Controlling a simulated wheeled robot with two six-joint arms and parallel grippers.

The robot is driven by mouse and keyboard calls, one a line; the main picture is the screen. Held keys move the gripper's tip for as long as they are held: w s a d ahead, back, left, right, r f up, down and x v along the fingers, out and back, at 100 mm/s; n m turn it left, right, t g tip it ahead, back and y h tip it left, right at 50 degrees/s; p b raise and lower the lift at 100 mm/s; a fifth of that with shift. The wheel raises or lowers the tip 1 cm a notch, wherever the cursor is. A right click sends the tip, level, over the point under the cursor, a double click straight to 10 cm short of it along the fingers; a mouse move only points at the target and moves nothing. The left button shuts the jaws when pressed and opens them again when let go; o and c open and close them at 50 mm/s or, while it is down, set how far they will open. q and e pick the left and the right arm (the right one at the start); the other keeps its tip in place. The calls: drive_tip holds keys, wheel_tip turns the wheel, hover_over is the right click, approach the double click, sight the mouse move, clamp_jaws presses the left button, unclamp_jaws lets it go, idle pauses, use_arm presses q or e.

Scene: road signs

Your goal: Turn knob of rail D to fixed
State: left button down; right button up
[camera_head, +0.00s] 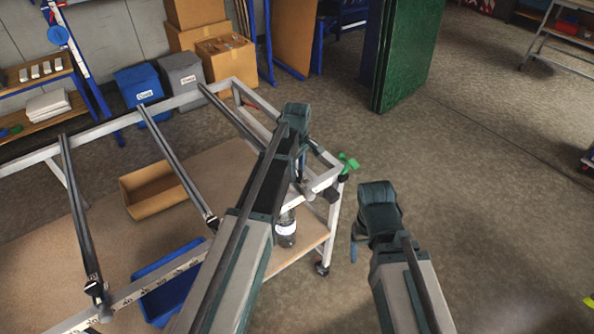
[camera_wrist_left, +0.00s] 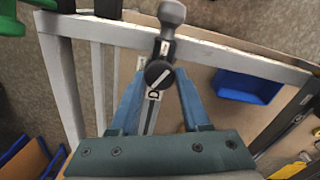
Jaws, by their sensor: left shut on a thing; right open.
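Rail D's round black knob (camera_wrist_left: 158,73) shows in the left wrist view with a white line across it, tilted diagonally. The label D (camera_wrist_left: 153,95) is just below it, on the rail. My left gripper (camera_wrist_left: 159,76) has its two blue fingers on either side of the knob and is shut on it. A grey rounded end piece (camera_wrist_left: 172,13) sticks out beyond the knob. In the head view my left gripper (camera_head: 303,168) is at the right end of the frame, and my arm hides the knob. My right gripper (camera_head: 361,238) is open and empty, over floor beside the frame.
The white frame (camera_head: 185,262) carries other dark rails (camera_head: 172,155) to the left. A blue bin (camera_head: 172,292) and a cardboard tray (camera_head: 155,190) sit on the lower shelf. A bottle (camera_head: 286,228) stands below my left arm.

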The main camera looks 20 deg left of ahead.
sight(297, 173)
use_arm(q)
drive_tip(key=m, duration=1.2)
drive_tip(key=shift+m, duration=0.3)
idle(0.4)
drive_tip(key=shift+c, duration=1.8)
unclamp_jaws()
drive_tip(key=shift+r, duration=0.15)
wheel_tip(297, 173, up, 14)
drive_tip(key=p, duration=1.3)
drive_tip(key=shift+f+p, duration=0.25)
drive_tip(key=shift+p, duration=0.15)
